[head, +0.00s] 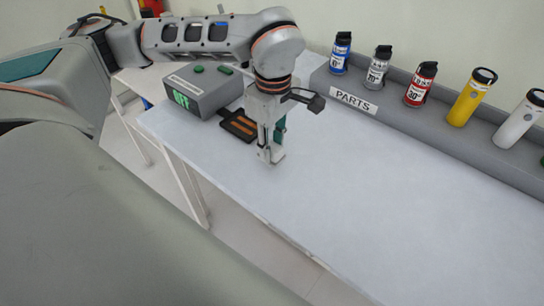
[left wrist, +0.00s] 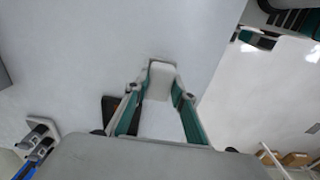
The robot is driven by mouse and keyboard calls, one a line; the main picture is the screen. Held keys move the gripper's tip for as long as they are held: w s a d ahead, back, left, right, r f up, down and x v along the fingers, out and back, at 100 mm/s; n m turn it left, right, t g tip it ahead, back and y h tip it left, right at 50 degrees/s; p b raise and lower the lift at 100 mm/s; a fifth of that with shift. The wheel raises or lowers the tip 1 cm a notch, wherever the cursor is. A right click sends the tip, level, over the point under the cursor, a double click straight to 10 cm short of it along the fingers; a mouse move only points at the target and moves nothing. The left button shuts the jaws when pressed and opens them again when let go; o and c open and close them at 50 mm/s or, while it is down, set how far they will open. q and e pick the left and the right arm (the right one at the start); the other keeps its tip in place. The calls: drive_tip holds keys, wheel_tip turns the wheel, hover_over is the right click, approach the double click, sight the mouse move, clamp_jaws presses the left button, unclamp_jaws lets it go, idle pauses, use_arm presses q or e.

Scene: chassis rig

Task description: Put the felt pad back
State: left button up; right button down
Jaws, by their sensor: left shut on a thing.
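My left gripper (head: 268,155) points down low over the white table and is shut on a small pale piece. In the left wrist view the gripper (left wrist: 161,86) has its fingertips on either side of this pale, rounded piece, which looks like the felt pad (left wrist: 160,78). Fingers hide its sides, and in the head view it hardly stands out from the fingertips. I cannot tell whether it touches the table. A black tray (head: 226,121) with orange-brown strips lies just left of the gripper; part of its dark surface shows in the left wrist view (left wrist: 109,104). My right gripper is not in view.
A grey box (head: 212,99) with a green display reading OFF and green buttons stands behind the tray. A grey rack (head: 388,110) labelled PARTS holds several coloured canisters along the wall. The table (head: 370,210) is clear to the right; its front edge is near the gripper.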

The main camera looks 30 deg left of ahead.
sight(272, 158)
use_arm(q)
drive_tip(key=shift+f, duration=1.95)
drive_tip(key=shift+f, duration=0.2)
drive_tip(key=o, duration=1.1)
drive_tip(key=shift+c, duration=0.2)
wheel_tip(272, 158, up, 11)
drive_tip(key=shift+d+f+p, duration=0.1)
drive_tip(key=shift+d+p, duration=0.05)
drive_tip(key=shift+p, duration=0.15)
drive_tip(key=shift+r, duration=0.8)
